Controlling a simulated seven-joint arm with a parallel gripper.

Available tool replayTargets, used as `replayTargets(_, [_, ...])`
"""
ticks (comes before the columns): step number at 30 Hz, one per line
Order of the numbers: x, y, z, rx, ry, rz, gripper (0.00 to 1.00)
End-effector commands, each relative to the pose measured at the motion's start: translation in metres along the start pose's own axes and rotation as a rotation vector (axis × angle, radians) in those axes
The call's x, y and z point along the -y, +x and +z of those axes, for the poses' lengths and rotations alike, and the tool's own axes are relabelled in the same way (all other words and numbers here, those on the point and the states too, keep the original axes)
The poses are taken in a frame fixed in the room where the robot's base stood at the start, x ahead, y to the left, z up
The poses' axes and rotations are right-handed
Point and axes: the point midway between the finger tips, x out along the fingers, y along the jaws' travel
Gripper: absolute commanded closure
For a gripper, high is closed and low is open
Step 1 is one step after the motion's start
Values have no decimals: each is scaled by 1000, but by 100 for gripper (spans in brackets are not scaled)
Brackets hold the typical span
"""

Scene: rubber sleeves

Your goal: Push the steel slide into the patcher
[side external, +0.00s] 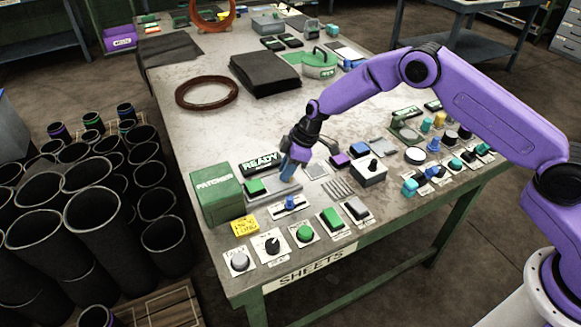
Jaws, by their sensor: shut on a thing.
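The patcher (217,194) is a green box with its name on it, near the table's front left corner. The flat steel slide (272,195) lies just right of it, apparently reaching its right side. A green block (254,187) sits on or against the slide's left part. My gripper (290,163) points down over the slide's right end. It is shut on a blue upright piece (287,172) there. I cannot tell whether this piece is fixed to the slide. The fingertips are too small to make out clearly.
A READY sign (261,164) stands behind the slide. More controls crowd the right. Black tubes (95,215) stand left of the table.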

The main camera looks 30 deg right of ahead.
Motion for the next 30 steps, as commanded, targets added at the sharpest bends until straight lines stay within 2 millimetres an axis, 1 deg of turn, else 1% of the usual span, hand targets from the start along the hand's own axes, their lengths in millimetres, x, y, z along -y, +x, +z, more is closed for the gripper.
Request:
replayTargets(1, [5, 4, -11, -1, -7, -1, 100])
replayTargets(6, [21, 18, -44, -2, -7, -2, 100])
replayTargets(9, [28, 25, -60, -2, -5, -1, 100])
replayTargets(12, [33, 30, -72, -2, -4, 0, 100])
replayTargets(16, [36, 32, -79, -1, -1, 0, 100])
replayTargets(25, [37, 33, -82, -5, -2, 1, 100])
replayTargets(26, [38, 33, -82, -6, -2, 1, 72])
replayTargets(27, [38, 33, -82, -5, -3, 1, 59])
replayTargets(28, [37, 33, -82, -5, -3, 1, 53])
replayTargets(30, [37, 33, -81, -4, -2, 1, 53])
